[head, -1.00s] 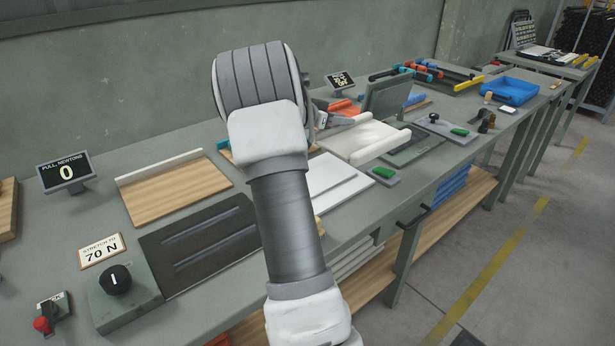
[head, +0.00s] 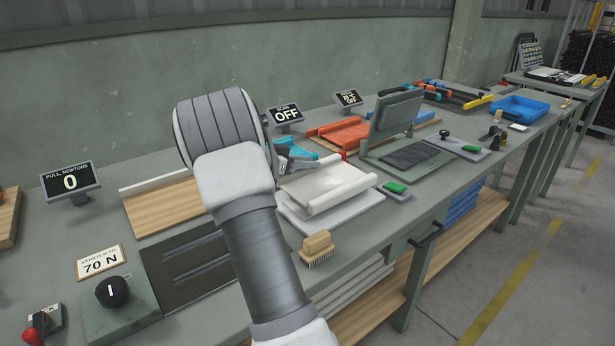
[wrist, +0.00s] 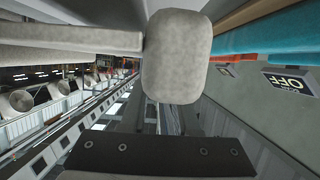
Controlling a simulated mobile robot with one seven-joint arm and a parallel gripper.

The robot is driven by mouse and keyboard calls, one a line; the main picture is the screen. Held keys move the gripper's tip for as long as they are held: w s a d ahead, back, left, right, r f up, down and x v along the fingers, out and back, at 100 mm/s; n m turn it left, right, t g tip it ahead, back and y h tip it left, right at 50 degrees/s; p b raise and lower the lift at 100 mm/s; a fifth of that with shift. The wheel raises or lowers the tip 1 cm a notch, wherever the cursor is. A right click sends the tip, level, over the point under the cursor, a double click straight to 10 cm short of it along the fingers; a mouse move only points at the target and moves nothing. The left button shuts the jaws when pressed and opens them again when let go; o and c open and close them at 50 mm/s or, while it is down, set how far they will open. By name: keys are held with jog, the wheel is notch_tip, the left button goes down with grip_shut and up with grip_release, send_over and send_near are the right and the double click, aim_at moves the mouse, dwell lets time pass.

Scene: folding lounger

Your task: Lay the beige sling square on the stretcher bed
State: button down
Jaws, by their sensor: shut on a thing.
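The beige sling (head: 328,181) is a pale, cream sheet with thick rolled edges. In the head view it is above a stack of white plates (head: 352,207), and I cannot tell if it touches them. My gripper (head: 287,163) is shut on the sling's left rolled end, partly hidden behind my arm. The dark plate with two raised bars, seemingly the stretcher bed (head: 165,262), lies left of my arm. My arm covers its right part.
A brush (head: 318,248) stands near the front edge. A press with a raised lid (head: 397,113) is right of the sling. Orange (head: 340,135) and teal (head: 300,150) slings lie behind. A wooden board (head: 165,205) and a knob box (head: 115,305) flank the dark plate.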

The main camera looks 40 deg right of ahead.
aim_at(307, 173)
notch_tip(307, 173, down, 4)
jog(key=shift+r+b, duration=0.25)
jog(key=shift+b, duration=0.35)
jog(key=c, duration=0.7)
grip_release()
jog(key=shift+r, duration=0.1)
jog(key=shift+o, duration=0.2)
